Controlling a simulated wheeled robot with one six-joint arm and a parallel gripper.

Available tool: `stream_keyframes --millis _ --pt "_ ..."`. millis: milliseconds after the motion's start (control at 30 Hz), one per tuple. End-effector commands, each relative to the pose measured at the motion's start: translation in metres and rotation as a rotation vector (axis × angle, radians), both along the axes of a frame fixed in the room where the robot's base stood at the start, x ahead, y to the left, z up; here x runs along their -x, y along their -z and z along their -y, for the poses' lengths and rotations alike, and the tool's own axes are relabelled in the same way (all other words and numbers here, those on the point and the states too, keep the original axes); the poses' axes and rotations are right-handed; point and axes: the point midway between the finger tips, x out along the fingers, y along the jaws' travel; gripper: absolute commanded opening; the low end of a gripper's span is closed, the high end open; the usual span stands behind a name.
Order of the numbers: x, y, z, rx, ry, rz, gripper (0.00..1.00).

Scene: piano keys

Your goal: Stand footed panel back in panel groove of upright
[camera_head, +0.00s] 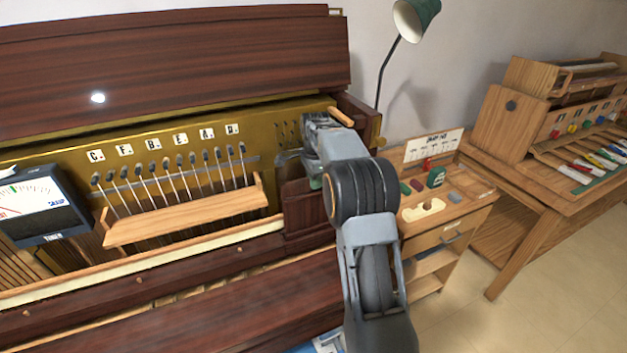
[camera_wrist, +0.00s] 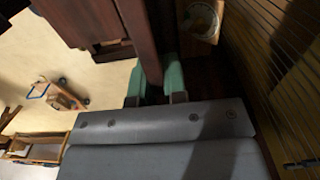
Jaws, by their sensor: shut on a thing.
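The upright piano (camera_head: 160,55) is open, with its gold plate and a row of hammers showing. My gripper (camera_head: 312,178) is at the right end of this opening, largely hidden behind my arm. In the wrist view my gripper's green fingers (camera_wrist: 157,83) are shut on a dark red-brown board, which I take as the footed panel (camera_wrist: 141,32). A dark red-brown board also shows below my gripper in the head view (camera_head: 300,206). I cannot tell its feet or the panel groove, nor whether the panel touches the piano.
A meter (camera_head: 42,207) stands at the left of the piano. A light wooden rail (camera_head: 185,217) crosses below the hammers. A small wooden cart (camera_head: 440,235) with tools stands right of my arm. A workbench (camera_head: 560,130) and a green lamp (camera_head: 415,18) are beyond.

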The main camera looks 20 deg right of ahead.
Motion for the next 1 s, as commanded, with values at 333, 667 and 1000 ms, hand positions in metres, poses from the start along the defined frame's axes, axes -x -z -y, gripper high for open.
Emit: stream_keyframes --millis 333,667,1000 --pt "-0.0001 -0.0010 0.0000 0.000 0.000 0.001 0.00" --pt "0.0003 -0.0010 0.0000 0.000 0.000 0.001 0.00" --pt "0.0003 -0.0004 0.0000 0.000 0.000 0.001 0.25"
